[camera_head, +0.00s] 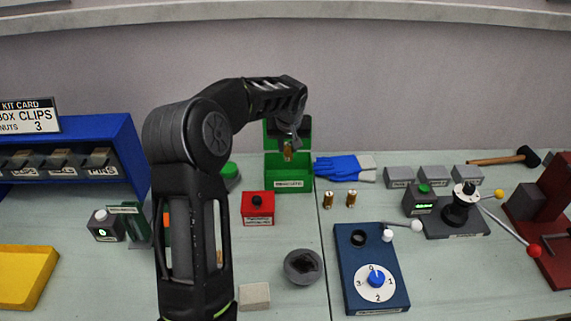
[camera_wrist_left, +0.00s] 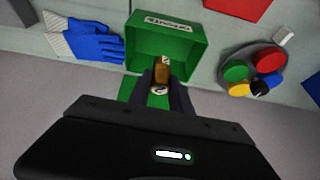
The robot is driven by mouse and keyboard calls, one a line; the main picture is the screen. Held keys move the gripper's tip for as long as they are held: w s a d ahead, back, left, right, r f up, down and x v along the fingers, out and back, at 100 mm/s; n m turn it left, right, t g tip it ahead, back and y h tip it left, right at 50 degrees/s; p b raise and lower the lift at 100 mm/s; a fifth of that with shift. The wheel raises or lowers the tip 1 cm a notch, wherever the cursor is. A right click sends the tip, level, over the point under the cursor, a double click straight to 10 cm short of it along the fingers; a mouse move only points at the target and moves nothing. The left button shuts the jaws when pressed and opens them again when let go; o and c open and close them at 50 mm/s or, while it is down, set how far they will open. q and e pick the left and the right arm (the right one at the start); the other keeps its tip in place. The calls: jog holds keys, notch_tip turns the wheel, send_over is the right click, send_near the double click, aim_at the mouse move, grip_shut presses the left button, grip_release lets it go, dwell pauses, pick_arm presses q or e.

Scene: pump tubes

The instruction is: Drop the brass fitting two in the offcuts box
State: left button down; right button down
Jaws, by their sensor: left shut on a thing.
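My left gripper (camera_head: 289,147) is shut on a small brass fitting (camera_head: 288,153), which hangs below the fingertips. The green open box (camera_head: 289,186) with a white label stands under and just in front of it, its lid raised behind. In the left wrist view the brass fitting (camera_wrist_left: 162,72) sits between the two fingers (camera_wrist_left: 163,85), over the opening of the green box (camera_wrist_left: 168,22). The fitting appears above the box floor; the exact height is hard to tell. Two other brass fittings (camera_head: 328,200) (camera_head: 351,198) stand upright on the table right of the box. My right gripper does not show.
Blue gloves (camera_head: 343,168) lie right of the box; they also show in the left wrist view (camera_wrist_left: 95,40). A red box with a black button (camera_head: 258,207) stands in front of the green box. A blue dial panel (camera_head: 372,270) and a dark round cup (camera_head: 303,266) are nearer.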

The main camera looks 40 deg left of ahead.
pick_arm(q)
jog(key=shift+w+a+r, duration=0.1)
jog(key=shift+a+r, duration=0.05)
jog(key=shift+a, duration=0.75)
notch_tip(320, 180, down, 6)
jog(key=b, duration=0.3)
jog(key=c, duration=1.1)
grip_release()
